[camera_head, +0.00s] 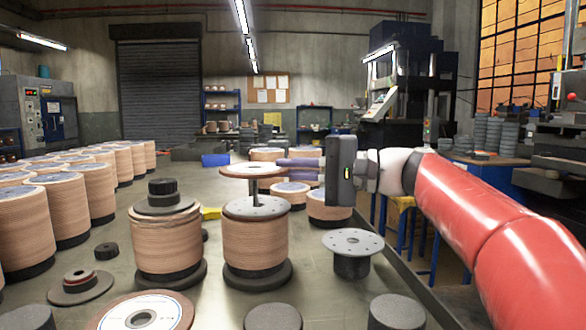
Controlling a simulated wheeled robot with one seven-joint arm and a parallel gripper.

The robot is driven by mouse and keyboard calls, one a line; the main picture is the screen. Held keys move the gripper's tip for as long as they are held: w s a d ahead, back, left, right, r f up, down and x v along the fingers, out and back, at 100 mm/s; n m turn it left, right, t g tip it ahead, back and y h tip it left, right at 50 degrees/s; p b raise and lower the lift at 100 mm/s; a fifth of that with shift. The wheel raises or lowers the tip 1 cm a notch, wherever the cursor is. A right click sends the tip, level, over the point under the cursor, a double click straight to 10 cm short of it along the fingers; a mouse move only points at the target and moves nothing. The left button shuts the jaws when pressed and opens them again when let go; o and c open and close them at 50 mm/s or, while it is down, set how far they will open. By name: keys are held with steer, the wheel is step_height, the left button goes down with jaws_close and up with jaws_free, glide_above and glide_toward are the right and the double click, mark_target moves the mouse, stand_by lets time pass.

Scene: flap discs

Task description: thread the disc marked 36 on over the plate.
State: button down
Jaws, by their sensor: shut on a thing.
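A tan flap disc (233,171) with a pale centre is held level above the front middle stack. Its marking is too small to read. Below it, the grey plate (240,209) with small holes lies on top of a tall stack of tan discs (255,243). A dark rod (254,188) stands up from the plate to the underside of the held disc. I cannot tell whether its tip is inside the disc's hole. My gripper (298,169) comes in from the right, its purple fingers shut on the disc's right edge. The disc is clear of the plate.
A neighbouring stack (166,243) topped with a black knob (163,187) stands left. A separate grey plate (353,240) on a dark post is at right. A loose disc (110,318) and dark cylinders (273,318) are in front. Many stacks (25,225) fill the left.

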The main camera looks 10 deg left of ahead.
steer(key=shift+f+b, duration=1.35)
steer(key=shift+f, duration=0.25)
steer(key=shift+f+b, duration=0.85)
steer(key=shift+f, duration=0.1)
steer(key=c, duration=1.5)
jaws_free()
